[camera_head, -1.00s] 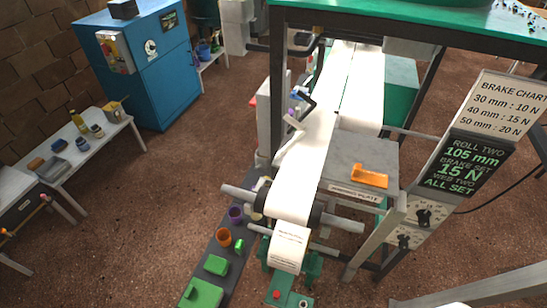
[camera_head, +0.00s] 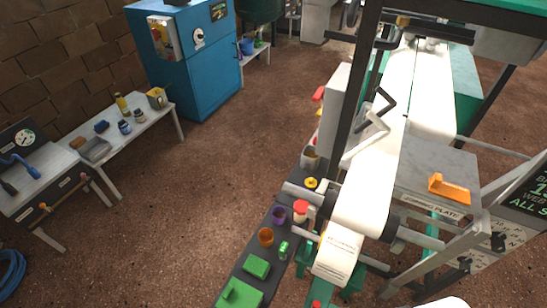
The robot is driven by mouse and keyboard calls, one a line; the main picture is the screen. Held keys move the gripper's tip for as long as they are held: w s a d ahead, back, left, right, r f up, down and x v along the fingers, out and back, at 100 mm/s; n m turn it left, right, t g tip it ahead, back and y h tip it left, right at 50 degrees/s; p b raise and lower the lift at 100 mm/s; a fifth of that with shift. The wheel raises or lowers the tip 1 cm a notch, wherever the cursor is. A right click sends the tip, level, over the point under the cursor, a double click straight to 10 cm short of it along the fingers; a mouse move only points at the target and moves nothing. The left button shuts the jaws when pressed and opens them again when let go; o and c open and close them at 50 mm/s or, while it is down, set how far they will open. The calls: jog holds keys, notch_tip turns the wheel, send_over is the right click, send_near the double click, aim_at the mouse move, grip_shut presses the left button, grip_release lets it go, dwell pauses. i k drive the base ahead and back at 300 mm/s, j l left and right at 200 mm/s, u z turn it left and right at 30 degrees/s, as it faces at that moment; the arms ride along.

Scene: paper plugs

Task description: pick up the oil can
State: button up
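No thing in view is clearly marked as the oil can. A yellowish container with a dark mark (camera_head: 157,98) stands at the table's far right end. Either could be the oil can; they are too small to tell. My gripper is not in view, so whether it is open or shut does not show.
The white table (camera_head: 141,130) also bears small jars (camera_head: 125,127), a grey tray (camera_head: 95,150) and a dark blue block (camera_head: 102,126). A blue cabinet (camera_head: 190,60) stands behind it. Brown floor (camera_head: 200,180) lies clear between table and paper machine (camera_head: 365,200).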

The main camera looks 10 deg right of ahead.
aim_at(309, 162)
jog(key=i+j+u, duration=0.25)
jog(key=u, duration=0.15)
jog(key=i+j+u, duration=0.45)
jog(key=i+u, duration=0.5)
jog(key=u, duration=0.15)
jog(key=i+j, duration=0.1)
jog(key=i, duration=0.95)
jog(key=i+j+z, duration=0.1)
jog(key=i, duration=0.45)
jog(key=i+z, duration=0.25)
jog(key=z, duration=0.15)
jog(key=i+z, duration=0.25)
jog(key=z, duration=0.15)
jog(key=i+z, duration=0.25)
jog(key=z, duration=0.15)
jog(key=i+j+z, duration=0.2)
jog(key=z, duration=0.25)
jog(key=i+l+z, duration=0.15)
jog(key=z, duration=0.25)
jog(key=i+l+z, duration=0.1)
jog(key=z, duration=0.3)
jog(key=i+z, duration=0.5)
jog(key=z, duration=0.25)
jog(key=i+l+z, duration=0.15)
jog(key=i, duration=0.25)
jog(key=i+l+z, duration=0.1)
jog(key=i, duration=0.35)
